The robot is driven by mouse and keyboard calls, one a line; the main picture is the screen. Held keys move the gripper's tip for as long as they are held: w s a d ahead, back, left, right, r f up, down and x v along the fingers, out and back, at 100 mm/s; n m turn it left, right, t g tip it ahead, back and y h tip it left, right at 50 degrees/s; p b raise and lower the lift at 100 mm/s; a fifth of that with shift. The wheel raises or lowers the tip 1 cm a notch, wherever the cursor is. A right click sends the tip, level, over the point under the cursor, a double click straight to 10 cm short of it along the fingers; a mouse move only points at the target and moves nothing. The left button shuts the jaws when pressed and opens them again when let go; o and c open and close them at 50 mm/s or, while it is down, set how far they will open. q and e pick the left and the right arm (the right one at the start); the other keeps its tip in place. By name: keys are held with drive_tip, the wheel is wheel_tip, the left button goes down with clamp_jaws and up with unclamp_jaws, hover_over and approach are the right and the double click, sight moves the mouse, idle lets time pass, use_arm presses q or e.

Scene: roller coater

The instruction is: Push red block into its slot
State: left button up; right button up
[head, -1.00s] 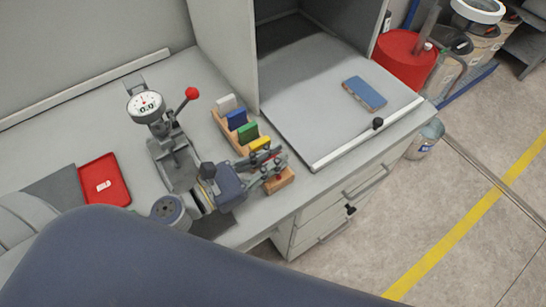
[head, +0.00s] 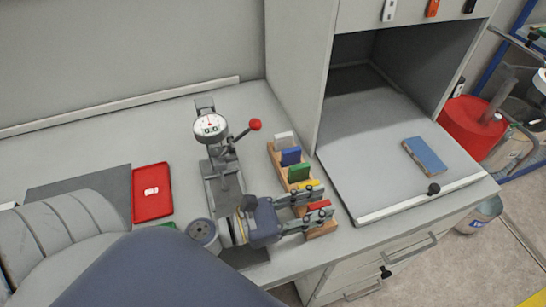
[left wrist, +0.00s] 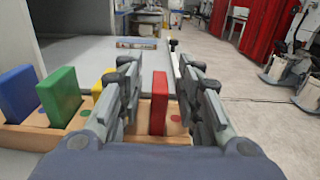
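The red block (left wrist: 159,103) stands upright at the near end of the wooden rack (left wrist: 178,132). Its top also shows in the head view (head: 318,205). How deep it sits in its slot cannot be told. My left gripper (head: 318,205) is open. In the left wrist view its fingers (left wrist: 158,88) are on either side of the red block, with a gap on each side. Yellow (head: 306,185), green (head: 299,172), blue (head: 291,156) and white (head: 284,140) blocks stand in a row in the rack. My right gripper is not in view.
A press with a dial gauge (head: 210,126) and a red-knobbed lever (head: 255,125) stands left of the rack. A red tray (head: 152,205) lies farther left. A blue box (head: 425,155) lies on the cabinet's board at right, with clear surface around it.

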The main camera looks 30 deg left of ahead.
use_arm(q)
drive_tip(key=b+v, duration=0.4)
drive_tip(key=v, duration=0.5)
drive_tip(key=shift+s+a+f, duration=0.15)
drive_tip(key=shift+s+a, duration=0.05)
drive_tip(key=shift+a, duration=0.05)
drive_tip(key=shift+s+a+b, duration=0.3)
drive_tip(key=shift+s+b, duration=0.1)
drive_tip(key=shift+s, duration=0.1)
drive_tip(key=shift+s+a, duration=0.1)
